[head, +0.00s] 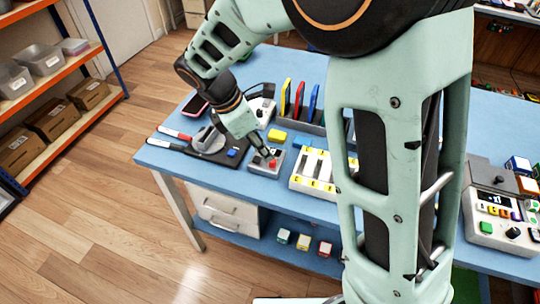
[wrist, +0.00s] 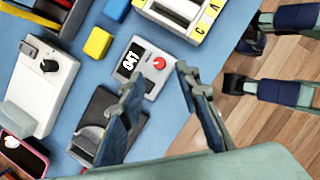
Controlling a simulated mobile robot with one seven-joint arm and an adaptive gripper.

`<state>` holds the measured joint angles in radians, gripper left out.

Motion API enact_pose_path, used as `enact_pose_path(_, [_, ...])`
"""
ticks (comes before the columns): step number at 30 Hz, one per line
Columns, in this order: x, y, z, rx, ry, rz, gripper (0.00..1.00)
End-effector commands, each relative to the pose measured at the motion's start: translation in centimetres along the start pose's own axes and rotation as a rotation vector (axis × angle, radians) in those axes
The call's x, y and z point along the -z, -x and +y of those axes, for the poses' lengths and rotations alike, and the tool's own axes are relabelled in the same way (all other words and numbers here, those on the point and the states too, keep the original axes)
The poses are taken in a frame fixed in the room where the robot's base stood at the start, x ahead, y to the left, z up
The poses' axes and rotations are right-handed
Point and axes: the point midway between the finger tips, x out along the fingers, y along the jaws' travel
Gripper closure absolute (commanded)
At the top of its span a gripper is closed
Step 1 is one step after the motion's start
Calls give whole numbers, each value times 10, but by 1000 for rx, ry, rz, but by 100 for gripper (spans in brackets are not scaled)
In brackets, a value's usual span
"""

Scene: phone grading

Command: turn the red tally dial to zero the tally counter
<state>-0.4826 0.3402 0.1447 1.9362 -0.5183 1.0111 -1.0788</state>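The tally counter is a small grey box (wrist: 143,83) with a black display reading what looks like 047 (wrist: 130,61). Its red dial (wrist: 159,62) sits beside the display. In the head view the counter's red dial (head: 272,163) shows near the table's front edge, just below my gripper (head: 266,152). In the wrist view my gripper (wrist: 161,78) is open and empty, its two fingers apart. The dial appears just beyond the gap between the fingertips; I cannot tell the exact height between them.
A yellow block (wrist: 97,43) and a blue block (wrist: 117,9) lie near the counter. A slotted white tray with yellow letter tags (head: 313,184) stands to its right. A black device (head: 212,146) is at its left. Blue table (head: 180,158) shows between them.

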Motion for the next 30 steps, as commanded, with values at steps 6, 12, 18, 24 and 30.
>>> enact_pose_path(6, [0, -42, -1, 3, -2, -1, 70])
enact_pose_path(12, [-1, -59, 0, 0, -2, -1, 70])
enact_pose_path(18, [-1, -62, 0, -1, -3, 0, 70])
enact_pose_path(24, [-1, -62, 0, -1, -3, -1, 77])
enact_pose_path(30, [-1, -62, 0, -1, -3, -1, 99])
